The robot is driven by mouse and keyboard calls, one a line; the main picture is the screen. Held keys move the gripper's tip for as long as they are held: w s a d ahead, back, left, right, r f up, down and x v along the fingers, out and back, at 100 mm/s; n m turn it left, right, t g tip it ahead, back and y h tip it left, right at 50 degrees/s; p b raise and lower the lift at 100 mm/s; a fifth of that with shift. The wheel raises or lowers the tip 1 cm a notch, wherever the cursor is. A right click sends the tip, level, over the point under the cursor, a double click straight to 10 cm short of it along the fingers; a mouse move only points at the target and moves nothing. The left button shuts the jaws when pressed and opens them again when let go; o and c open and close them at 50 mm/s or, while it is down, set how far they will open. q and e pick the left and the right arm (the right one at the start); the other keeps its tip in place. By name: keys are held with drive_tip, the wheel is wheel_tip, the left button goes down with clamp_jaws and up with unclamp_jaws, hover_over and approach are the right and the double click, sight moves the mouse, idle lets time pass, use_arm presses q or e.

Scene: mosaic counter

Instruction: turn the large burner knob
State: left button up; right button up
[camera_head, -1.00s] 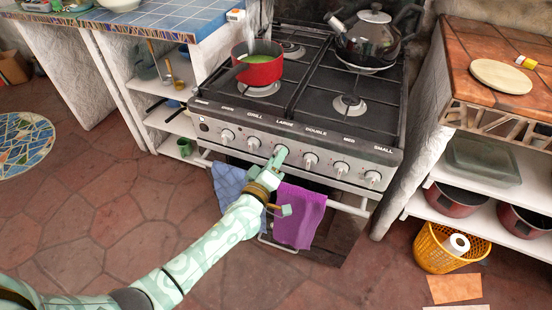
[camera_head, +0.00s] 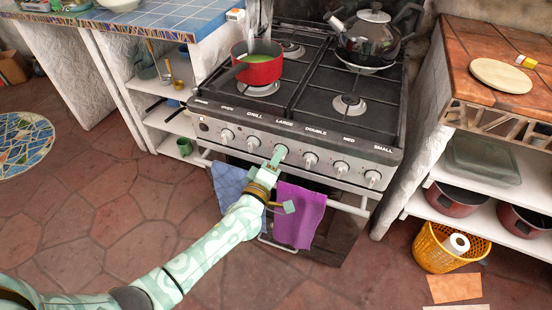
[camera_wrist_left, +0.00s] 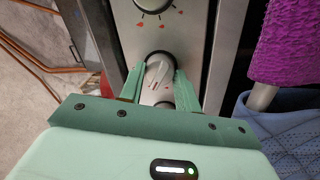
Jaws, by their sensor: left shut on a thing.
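The large burner knob (camera_wrist_left: 157,76) is round and pale, with a raised grip bar, seen in the left wrist view. Its bar sits tilted there. My left gripper (camera_wrist_left: 157,84) has one green finger on each side of the knob and is shut on it. In the head view my left gripper (camera_head: 279,154) is at the stove's front panel, under the "LARGE" label, and mostly hides the knob. My right gripper is in neither view.
Other knobs (camera_head: 310,160) flank it closely along the panel. A purple towel (camera_head: 298,217) and a blue towel (camera_head: 229,184) hang from the oven rail below. A red pot (camera_head: 258,71) and a dark kettle (camera_head: 373,38) stand on the stove.

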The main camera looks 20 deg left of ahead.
use_arm(q)
drive_tip(key=o, duration=1)
drive_tip(key=shift+s, duration=0.1)
drive_tip(key=shift+s, duration=0.4)
drive_tip(key=s+p, duration=0.1)
drive_tip(key=s, duration=0.4)
drive_tip(key=s+p, duration=0.1)
drive_tip(key=s, duration=0.4)
drive_tip(key=s+a+f+p, duration=0.1)
drive_tip(key=s+p, duration=0.1)
drive_tip(key=s, duration=0.3)
drive_tip(key=shift+s, duration=0.2)
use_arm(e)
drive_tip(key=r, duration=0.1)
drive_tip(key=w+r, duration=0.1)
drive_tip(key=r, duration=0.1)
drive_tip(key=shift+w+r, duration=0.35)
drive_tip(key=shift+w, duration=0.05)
use_arm(q)
drive_tip(key=shift+a, duration=0.1)
clamp_jaws()
drive_tip(key=shift+w, duration=0.1)
